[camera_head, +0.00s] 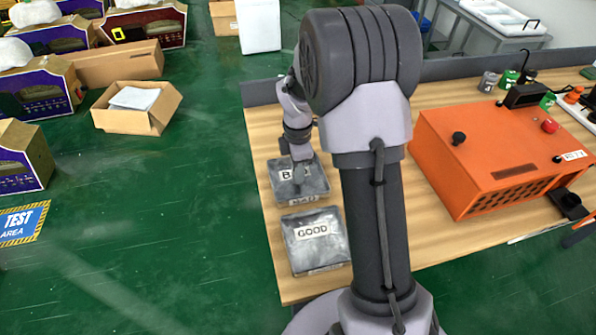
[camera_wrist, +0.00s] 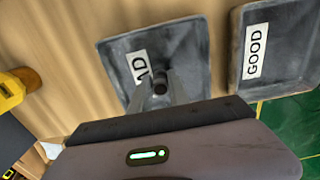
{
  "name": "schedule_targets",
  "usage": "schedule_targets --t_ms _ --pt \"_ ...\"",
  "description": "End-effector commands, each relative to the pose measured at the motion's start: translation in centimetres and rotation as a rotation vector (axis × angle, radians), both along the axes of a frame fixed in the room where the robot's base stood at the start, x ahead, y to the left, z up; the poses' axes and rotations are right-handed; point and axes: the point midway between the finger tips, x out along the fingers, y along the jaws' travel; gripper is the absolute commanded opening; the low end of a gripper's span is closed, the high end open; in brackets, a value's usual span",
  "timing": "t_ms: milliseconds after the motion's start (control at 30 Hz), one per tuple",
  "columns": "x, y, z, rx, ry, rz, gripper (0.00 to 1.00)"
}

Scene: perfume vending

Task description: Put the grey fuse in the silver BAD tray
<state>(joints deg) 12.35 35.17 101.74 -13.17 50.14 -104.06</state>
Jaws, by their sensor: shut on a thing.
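The silver BAD tray (camera_head: 318,187) lies on the wooden table, left of my arm's column. It also shows in the wrist view (camera_wrist: 192,57), its label partly covered by my gripper. My gripper (camera_wrist: 160,90) is shut on the grey fuse (camera_wrist: 160,87), which shows only as a small dark round end between the fingertips. In the head view my gripper (camera_head: 299,174) points down over the BAD tray, and the fuse cannot be made out there. The exact height of the fuse above the tray floor is hard to tell.
The GOOD tray (camera_head: 316,257) lies just in front of the BAD tray with a narrow gap. An orange machine (camera_head: 495,160) stands right of my arm. Small grey and green cylinders (camera_head: 489,82) stand at the back right. A yellow object (camera_wrist: 12,90) shows left in the wrist view.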

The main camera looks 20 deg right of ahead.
Motion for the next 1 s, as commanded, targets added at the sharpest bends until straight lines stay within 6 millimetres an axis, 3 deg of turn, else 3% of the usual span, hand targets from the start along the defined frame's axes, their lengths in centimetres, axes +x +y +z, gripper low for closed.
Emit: schedule_targets --t_ms 133,167,267,533,633,1000 --pt "0.0 0.0 -0.3 0.000 0.001 0.000 0.00" --pt "0.0 0.0 -0.3 0.000 0.001 0.000 0.24" --pt "0.0 0.0 -0.3 0.000 0.001 0.000 0.43" --pt "0.0 0.0 -0.2 0.000 0.000 0.000 0.44" --pt "0.0 0.0 0.7 0.000 -0.001 0.000 0.44" --pt "0.0 0.0 10.5 0.000 -0.002 0.001 0.44"
